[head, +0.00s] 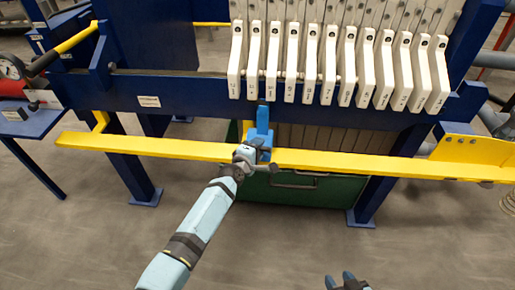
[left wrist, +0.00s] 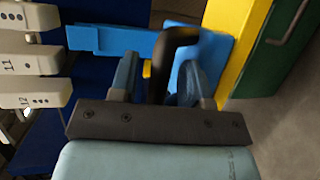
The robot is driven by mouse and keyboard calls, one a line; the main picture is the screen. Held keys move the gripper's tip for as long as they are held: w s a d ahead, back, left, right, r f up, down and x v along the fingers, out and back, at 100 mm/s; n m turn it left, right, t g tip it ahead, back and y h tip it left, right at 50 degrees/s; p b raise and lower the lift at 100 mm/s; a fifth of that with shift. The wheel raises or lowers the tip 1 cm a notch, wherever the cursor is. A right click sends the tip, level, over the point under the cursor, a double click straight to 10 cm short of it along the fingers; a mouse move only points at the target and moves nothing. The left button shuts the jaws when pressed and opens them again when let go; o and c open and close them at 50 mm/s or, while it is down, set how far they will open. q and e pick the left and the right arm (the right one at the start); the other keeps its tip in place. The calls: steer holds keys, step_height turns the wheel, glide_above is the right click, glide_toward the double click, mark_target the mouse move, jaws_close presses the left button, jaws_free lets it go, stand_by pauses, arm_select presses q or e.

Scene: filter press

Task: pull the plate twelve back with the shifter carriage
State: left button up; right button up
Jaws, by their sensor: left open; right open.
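The plates' white handles hang in a row above the blue beam. Plate twelve (head: 236,62) is the leftmost in the head view; its handle also shows in the left wrist view (left wrist: 32,93), below plate eleven (left wrist: 30,60). The blue shifter carriage (head: 264,118) sits on the yellow rail. Its upright arm is below the handles, to the right of plate twelve. My left gripper (head: 247,152) is at the carriage. In the left wrist view its open fingers stand either side of the carriage's dark handle (left wrist: 176,42); contact cannot be told. My right gripper (head: 342,281) is open and empty at the bottom edge.
The yellow rail (head: 170,147) runs across the front, free to the left of the carriage. A green tank (head: 310,192) stands beneath. A blue table (head: 38,122) with a gauge is at far left. A yellow bracket (head: 468,150) is on the right.

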arm_select(q)
steer(key=p+v, duration=0.1)
steer(key=v, duration=1.2)
steer(key=shift+s+a, duration=0.2)
steer(key=shift+s, duration=0.15)
steer(key=shift+r, duration=0.15)
